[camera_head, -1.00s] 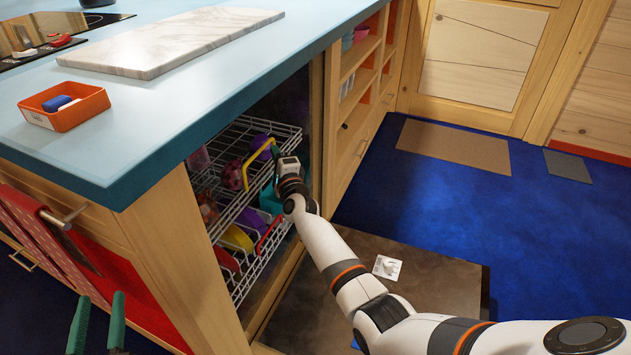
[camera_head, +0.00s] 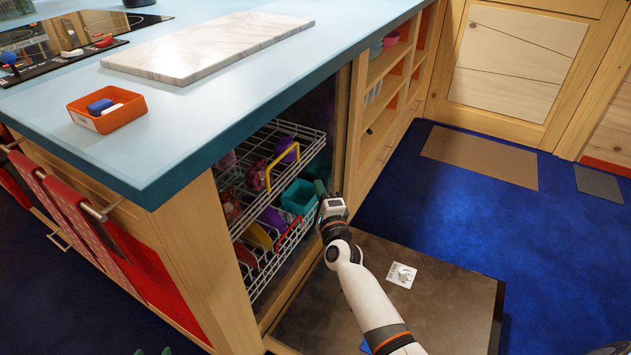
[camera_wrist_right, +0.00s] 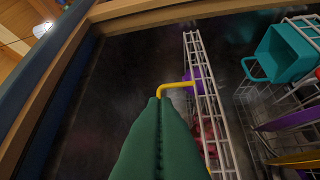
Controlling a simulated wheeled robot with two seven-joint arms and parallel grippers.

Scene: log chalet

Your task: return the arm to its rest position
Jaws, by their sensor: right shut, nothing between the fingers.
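My right arm reaches in from the lower right. Its gripper (camera_head: 321,188) is shut and empty, beside the racks at the dishwasher's open front. In the right wrist view its green fingers (camera_wrist_right: 158,105) are pressed together, and the tips appear close to a yellow handle (camera_wrist_right: 176,86) on the upper rack; I cannot tell whether they touch it. In the head view the handle (camera_head: 283,164) is left of the gripper, with a gap between. Only the tips of my left gripper (camera_head: 153,352) show at the bottom left edge, apart from each other.
The upper rack (camera_head: 262,140) and lower rack hold colourful dishes and a teal container (camera_head: 299,196). The open dishwasher door (camera_head: 440,300) lies under my right arm, with a white card (camera_head: 402,275) on it. The counter (camera_head: 215,110) overhangs at left.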

